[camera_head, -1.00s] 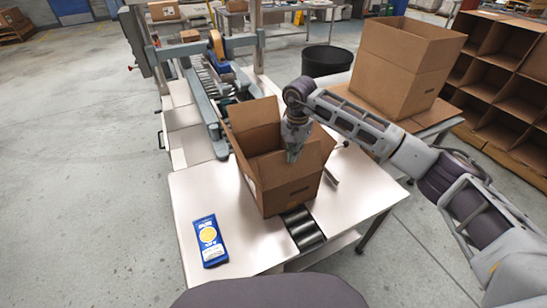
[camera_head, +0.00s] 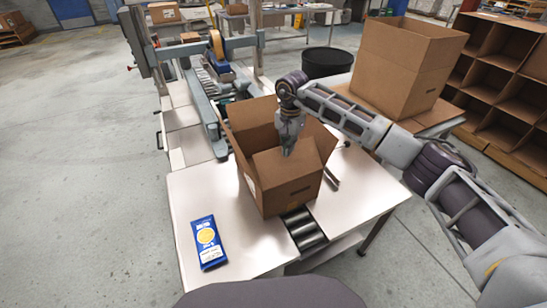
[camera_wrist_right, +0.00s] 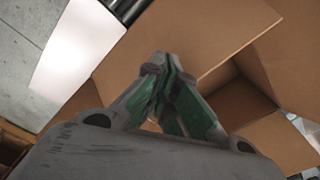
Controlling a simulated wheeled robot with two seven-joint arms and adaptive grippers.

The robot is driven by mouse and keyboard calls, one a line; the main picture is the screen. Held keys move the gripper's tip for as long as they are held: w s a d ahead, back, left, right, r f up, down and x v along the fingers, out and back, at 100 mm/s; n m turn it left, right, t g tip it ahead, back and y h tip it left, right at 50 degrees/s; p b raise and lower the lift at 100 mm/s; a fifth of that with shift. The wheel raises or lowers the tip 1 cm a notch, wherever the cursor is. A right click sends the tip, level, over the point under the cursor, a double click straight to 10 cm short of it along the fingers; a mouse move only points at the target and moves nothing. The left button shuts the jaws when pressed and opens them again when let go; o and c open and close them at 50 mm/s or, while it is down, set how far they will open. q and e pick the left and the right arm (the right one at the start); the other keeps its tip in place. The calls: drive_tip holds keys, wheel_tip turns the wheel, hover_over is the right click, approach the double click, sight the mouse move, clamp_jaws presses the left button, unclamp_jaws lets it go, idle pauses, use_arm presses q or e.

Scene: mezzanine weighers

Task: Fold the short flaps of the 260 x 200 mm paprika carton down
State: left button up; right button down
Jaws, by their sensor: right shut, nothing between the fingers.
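The open brown carton (camera_head: 282,196) stands on the roller strip of the pale worktable. Its left and back flaps (camera_head: 255,128) stand up, and its right flap leans outward. The near short flap (camera_head: 286,168) is tilted inward and covers part of the opening. My right gripper (camera_head: 287,154) is shut and empty, pointing down at this flap's upper edge. In the right wrist view, the closed fingers (camera_wrist_right: 168,62) are over a brown flap (camera_wrist_right: 195,45), with the dark carton inside beside it. Whether they touch it I cannot tell. My left gripper is out of view.
A blue packet (camera_head: 209,242) lies at the table's left front. A dark tool (camera_head: 331,178) lies right of the carton. A larger open carton (camera_head: 402,65) stands behind right, a taping machine (camera_head: 205,90) behind left. A black bin (camera_head: 326,61) stands behind.

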drive_tip(key=shift+w+a+f+b, duration=0.1)
drive_tip(key=shift+w+f+b, duration=0.35)
drive_tip(key=shift+b, duration=0.1)
drive_tip(key=shift+w+f+b, duration=0.45)
drive_tip(key=shift+f+b, duration=0.2)
drive_tip(key=shift+w+a+f, duration=0.15)
drive_tip(key=shift+w+f, duration=0.05)
drive_tip(key=shift+w, duration=0.05)
drive_tip(key=shift+w+a+f+b, duration=0.15)
drive_tip(key=shift+w+a+b, duration=0.1)
drive_tip(key=shift+b, duration=0.05)
drive_tip(key=shift+d, duration=0.1)
